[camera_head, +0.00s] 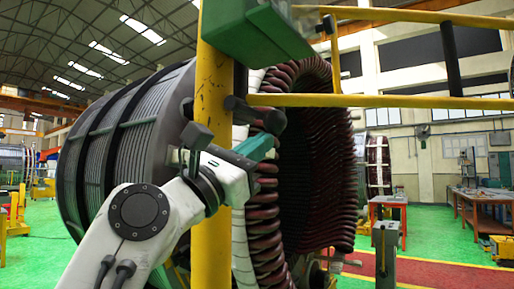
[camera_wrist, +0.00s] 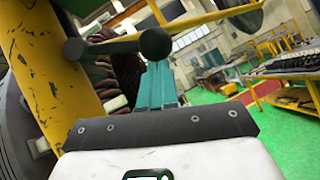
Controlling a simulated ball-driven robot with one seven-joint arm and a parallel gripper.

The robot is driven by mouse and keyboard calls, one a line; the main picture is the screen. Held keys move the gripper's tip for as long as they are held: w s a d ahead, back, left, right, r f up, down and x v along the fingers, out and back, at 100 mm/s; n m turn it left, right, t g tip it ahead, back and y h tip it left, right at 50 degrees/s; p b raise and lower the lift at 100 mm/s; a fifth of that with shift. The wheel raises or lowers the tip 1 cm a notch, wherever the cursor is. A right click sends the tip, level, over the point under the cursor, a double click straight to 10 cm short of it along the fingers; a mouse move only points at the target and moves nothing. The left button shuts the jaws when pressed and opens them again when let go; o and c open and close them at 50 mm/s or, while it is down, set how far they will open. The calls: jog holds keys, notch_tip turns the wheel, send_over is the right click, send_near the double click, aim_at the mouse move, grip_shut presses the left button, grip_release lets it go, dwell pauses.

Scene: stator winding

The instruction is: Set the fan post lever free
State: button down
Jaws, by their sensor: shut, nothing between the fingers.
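The fan post is a scuffed yellow upright, in the head view (camera_head: 212,240) and at left in the wrist view (camera_wrist: 50,80). A dark lever with a round knob (camera_head: 273,122) sticks out from the post to the right. In the wrist view the lever is a dark bar ending in a ball knob (camera_wrist: 155,43). My gripper (camera_head: 263,143) is shut and empty. Its teal fingers (camera_wrist: 155,78) point up close below the knob in the wrist view. I cannot tell whether they touch it. The fingertips are partly hidden behind the knob there.
A green housing (camera_head: 258,32) sits at the post's top. Yellow rails (camera_head: 400,101) run right from the post. The large stator with dark red coils (camera_head: 285,190) stands close behind. Workbenches (camera_head: 480,195) stand far right. Open green floor lies at right.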

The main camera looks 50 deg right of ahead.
jog(key=shift+s, duration=0.1)
jog(key=shift+s+r+b, duration=0.7)
jog(key=shift+s+r, duration=0.1)
jog(key=shift+s, duration=0.05)
notch_tip(320, 180, up, 8)
jog(key=s, duration=0.2)
jog(key=shift+r, duration=0.25)
jog(key=shift+s+d, duration=0.1)
